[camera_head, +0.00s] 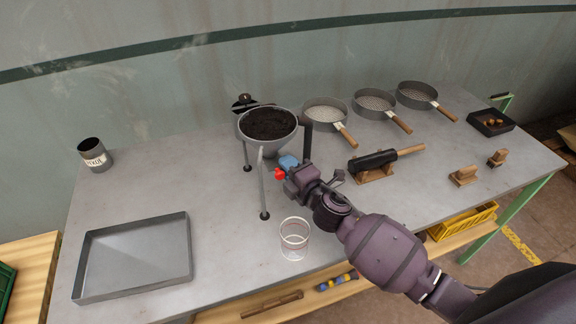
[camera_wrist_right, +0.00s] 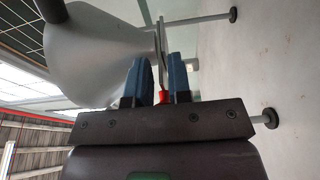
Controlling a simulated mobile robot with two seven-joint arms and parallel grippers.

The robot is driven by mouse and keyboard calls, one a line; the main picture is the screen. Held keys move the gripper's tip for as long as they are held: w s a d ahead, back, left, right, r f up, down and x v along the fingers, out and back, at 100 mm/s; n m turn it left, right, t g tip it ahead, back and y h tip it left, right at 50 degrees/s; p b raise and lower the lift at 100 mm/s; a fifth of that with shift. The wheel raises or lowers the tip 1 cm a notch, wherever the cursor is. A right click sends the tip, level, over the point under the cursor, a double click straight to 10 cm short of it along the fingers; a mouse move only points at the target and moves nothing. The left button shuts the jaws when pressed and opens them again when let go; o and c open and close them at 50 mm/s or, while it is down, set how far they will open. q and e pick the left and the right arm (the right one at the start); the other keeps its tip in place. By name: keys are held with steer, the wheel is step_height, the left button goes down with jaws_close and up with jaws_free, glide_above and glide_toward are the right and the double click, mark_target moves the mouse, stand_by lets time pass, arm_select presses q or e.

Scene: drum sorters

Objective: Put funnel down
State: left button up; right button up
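The funnel (camera_head: 263,142) is a grey cone on a stand with thin legs, and dark soil fills its top. It stands upright over the middle of the table; I cannot tell if all its feet touch the tabletop. My right gripper (camera_head: 284,168) is at its lower side, near a red piece (camera_head: 279,174). In the right wrist view, the blue fingers of this gripper (camera_wrist_right: 161,75) close on a thin grey part with a red end, below the funnel's cone (camera_wrist_right: 95,55). The funnel's outlet is hidden. My left gripper is not in view.
A clear glass (camera_head: 294,240) stands on the table (camera_head: 225,215) in front of the funnel. An empty grey tray (camera_head: 135,255) is at left, a labelled tin (camera_head: 95,155) behind it. Several sieves (camera_head: 374,102) and a tool on a wooden stand (camera_head: 374,165) are at right.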

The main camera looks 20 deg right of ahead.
steer(key=shift+o, duration=0.6)
steer(key=v, duration=1.2)
steer(key=shift+r, duration=0.15)
